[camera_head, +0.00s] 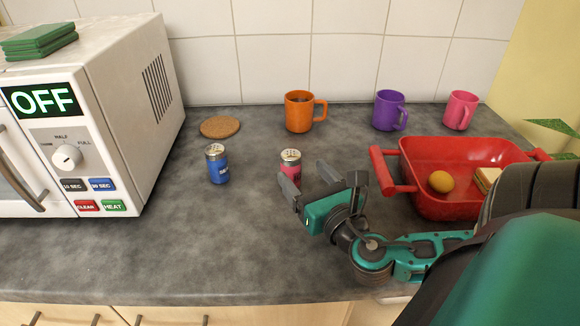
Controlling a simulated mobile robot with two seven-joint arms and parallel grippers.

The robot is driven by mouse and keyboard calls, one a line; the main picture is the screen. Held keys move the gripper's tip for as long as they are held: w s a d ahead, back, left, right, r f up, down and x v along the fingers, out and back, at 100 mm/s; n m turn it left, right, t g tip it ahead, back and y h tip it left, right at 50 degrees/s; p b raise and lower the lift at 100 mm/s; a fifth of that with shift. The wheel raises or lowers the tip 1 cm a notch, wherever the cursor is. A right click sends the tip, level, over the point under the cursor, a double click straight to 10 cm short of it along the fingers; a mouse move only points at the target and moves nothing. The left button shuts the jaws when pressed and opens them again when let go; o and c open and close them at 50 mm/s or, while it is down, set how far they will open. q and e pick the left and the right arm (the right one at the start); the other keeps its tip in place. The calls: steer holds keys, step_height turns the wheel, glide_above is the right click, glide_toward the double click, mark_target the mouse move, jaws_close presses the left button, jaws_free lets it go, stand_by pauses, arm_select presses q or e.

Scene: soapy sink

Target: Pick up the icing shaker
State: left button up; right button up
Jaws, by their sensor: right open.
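A small pink-red shaker (291,162) with a pale metal top stands upright on the grey counter, near the middle of the head view. Its label is mostly hidden, so I cannot read whether it is the icing shaker. A blue shaker (218,170) with a metal top and white lettering stands upright to its left. My right gripper (304,172) is open, its fingers pointing toward the pink-red shaker. One finger covers part of the shaker's lower body; I cannot tell whether they touch. My left gripper is out of view.
A white microwave (120,100) stands at the left. A cork coaster (220,127), an orange mug (299,112), a purple mug (389,110) and a pink mug (460,111) are at the back. A red tray (425,196) holding food is at the right. The front-left counter is clear.

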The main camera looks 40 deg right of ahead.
mark_target(287, 154)
steer(key=shift+x, duration=4.2)
steer(key=shift+f, duration=0.15)
steer(key=c, duration=1.1)
steer(key=shift+c, duration=0.2)
